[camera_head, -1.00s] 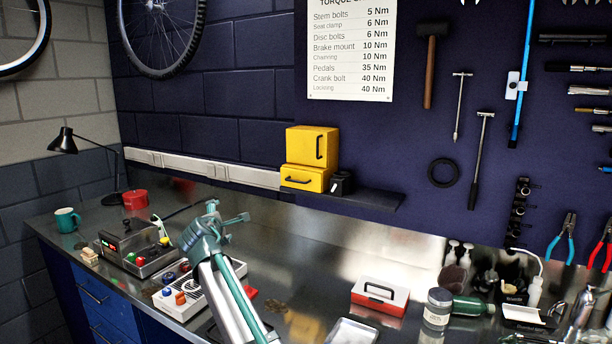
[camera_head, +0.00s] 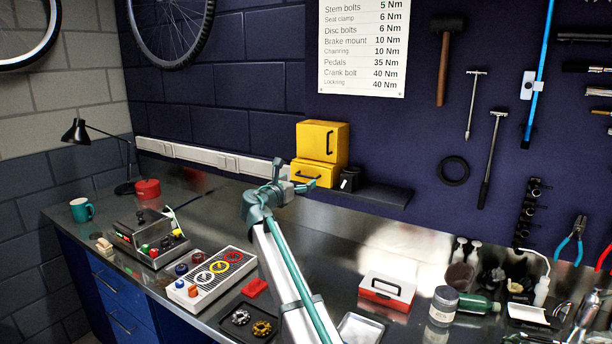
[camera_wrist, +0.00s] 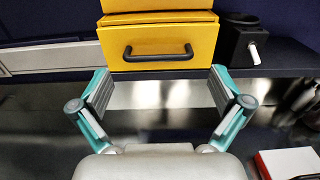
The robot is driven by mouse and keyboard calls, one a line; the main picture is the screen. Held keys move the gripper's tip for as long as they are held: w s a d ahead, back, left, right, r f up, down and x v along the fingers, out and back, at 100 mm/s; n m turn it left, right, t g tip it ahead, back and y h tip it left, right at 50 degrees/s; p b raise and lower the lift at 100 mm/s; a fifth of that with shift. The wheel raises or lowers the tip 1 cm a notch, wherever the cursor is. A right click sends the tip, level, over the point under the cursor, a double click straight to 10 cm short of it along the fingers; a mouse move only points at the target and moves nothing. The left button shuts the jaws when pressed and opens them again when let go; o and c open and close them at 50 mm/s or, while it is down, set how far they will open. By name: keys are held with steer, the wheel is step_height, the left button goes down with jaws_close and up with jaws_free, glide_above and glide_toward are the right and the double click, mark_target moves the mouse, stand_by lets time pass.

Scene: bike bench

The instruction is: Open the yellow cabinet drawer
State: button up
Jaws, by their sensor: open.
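The yellow cabinet (camera_head: 322,142) stands on a dark wall shelf. It has an upper door with a black handle and a lower drawer (camera_head: 309,174) with a black bar handle. In the wrist view the drawer (camera_wrist: 158,64) lies straight ahead and its handle (camera_wrist: 158,52) is in full view. In the head view my gripper (camera_head: 297,186) is just in front of the drawer.
A small black container (camera_head: 349,179) stands right beside the cabinet on the shelf (camera_head: 385,194). Below on the bench are a red and white box (camera_head: 387,290), a button panel (camera_head: 210,277) and a dark tray (camera_head: 247,322). The space before the drawer is clear.

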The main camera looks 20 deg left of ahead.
mark_target(306, 177)
steer(key=shift+w+d+p, duration=0.2)
steer(key=shift+w, duration=1)
steer(key=shift+w+d+p, duration=0.15)
steer(key=shift+w+p, duration=0.05)
steer(key=shift+w, duration=0.95)
steer(key=c, duration=1.4)
steer(key=shift+o, duration=0.2)
steer(key=s+a+p, duration=0.1)
steer(key=s, duration=1)
steer(key=shift+a, duration=0.3)
steer(key=o, duration=1.4)
steer(key=shift+c, duration=0.2)
steer(key=shift+s, duration=0.1)
